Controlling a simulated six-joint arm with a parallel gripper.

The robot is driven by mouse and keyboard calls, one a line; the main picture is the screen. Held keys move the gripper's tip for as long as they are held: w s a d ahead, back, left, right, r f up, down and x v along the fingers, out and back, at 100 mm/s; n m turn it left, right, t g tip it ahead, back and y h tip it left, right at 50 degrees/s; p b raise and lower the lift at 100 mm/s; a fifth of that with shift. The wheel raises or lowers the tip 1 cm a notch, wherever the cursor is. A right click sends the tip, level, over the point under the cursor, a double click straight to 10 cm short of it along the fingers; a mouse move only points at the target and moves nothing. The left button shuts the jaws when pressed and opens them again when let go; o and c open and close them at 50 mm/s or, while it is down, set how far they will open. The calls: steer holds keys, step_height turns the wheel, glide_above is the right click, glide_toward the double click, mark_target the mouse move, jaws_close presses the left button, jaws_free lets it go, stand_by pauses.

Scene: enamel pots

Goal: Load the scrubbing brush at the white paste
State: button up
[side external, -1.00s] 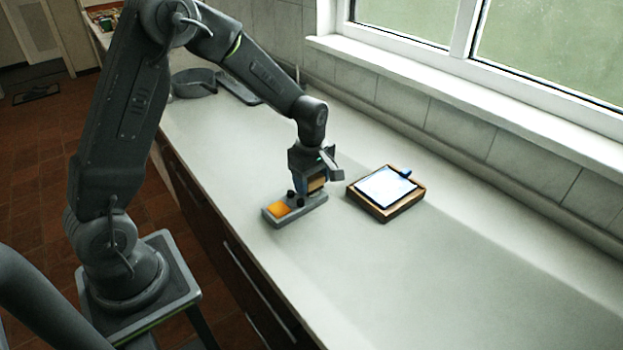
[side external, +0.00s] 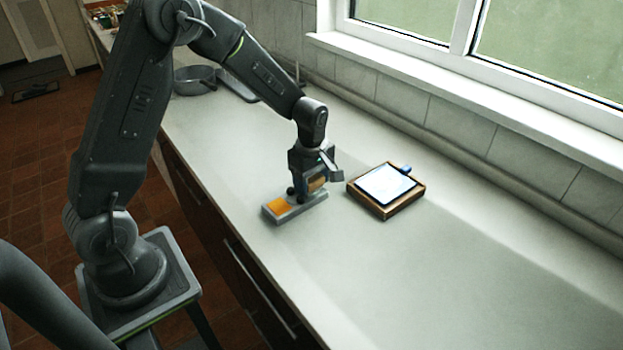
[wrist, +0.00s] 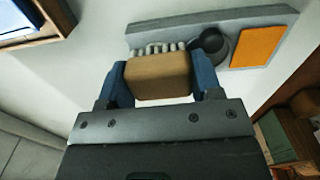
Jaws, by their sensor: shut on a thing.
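My gripper (side external: 311,182) is shut on the scrubbing brush (side external: 317,184), just above the right end of a grey tray (side external: 284,216). In the wrist view the brush is a tan block (wrist: 160,77) between two blue fingers, with pale bristles (wrist: 160,48) along its tray side. The tray (wrist: 265,17) has an orange patch (wrist: 258,46) at its other end and a dark round knob (wrist: 212,42) between patch and brush. I cannot make out the white paste; the brush and gripper cover that end. Whether the bristles touch the tray is unclear.
A wooden-framed board (side external: 384,211) with a pale blue-white top and a blue tab lies to the right of the tray. A grey pan (side external: 194,80) stands at the far end of the counter. The counter's right foreground is clear. A window wall runs behind.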

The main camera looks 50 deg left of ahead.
mark_target(317, 180)
stand_by(0.3)
steer(key=shift+r, duration=3.55)
steer(key=m, duration=0.3)
steer(key=f+m, duration=0.1)
steer(key=shift+d+m, duration=0.3)
steer(key=m, duration=0.3)
steer(key=shift+d+f+m, duration=0.2)
steer(key=shift+f+m, duration=0.1)
steer(key=shift+m, duration=0.1)
steer(key=m, duration=0.4)
steer(key=f+m, duration=0.1)
steer(key=shift+w+d+m, duration=0.1)
steer(key=shift+d+m, duration=0.2)
steer(key=shift+m, duration=0.1)
steer(key=m, duration=0.4)
steer(key=shift+d+f, duration=0.25)
steer(key=shift+f, duration=0.1)
